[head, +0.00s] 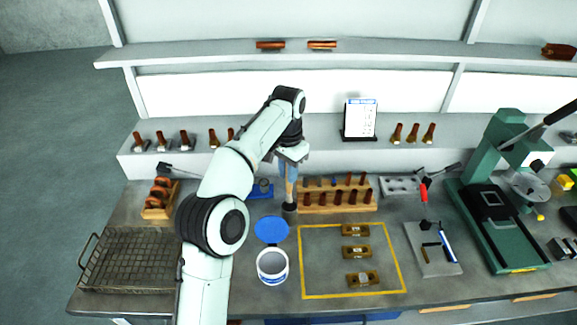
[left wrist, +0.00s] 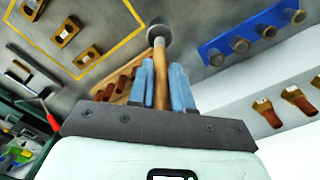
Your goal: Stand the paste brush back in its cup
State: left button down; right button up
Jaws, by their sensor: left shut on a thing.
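My left gripper (head: 290,184) points down at the back of the bench, just left of the wooden rack. It is shut on the paste brush; its blue fingers stand on both sides of the wooden handle (left wrist: 160,67) in the left wrist view. A small grey cup (head: 290,210) is directly below the fingers, and it also shows in the left wrist view (left wrist: 158,33). The brush's lower end meets the cup's mouth; I cannot tell how deep it sits. The bristles are hidden. My right gripper is not in view.
A white tub (head: 272,272) and blue lid (head: 271,229) are in front of the cup. The wooden rack (head: 337,201) of brown pieces is close on its right. A wire basket (head: 130,258) is left, a green press (head: 497,215) right. Yellow tape (head: 301,262) frames several brass blocks.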

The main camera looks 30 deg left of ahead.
aim_at(288, 194)
pick_arm(q)
jog(key=shift+f+b, duration=0.9)
jog(key=shift+f, duration=2.45)
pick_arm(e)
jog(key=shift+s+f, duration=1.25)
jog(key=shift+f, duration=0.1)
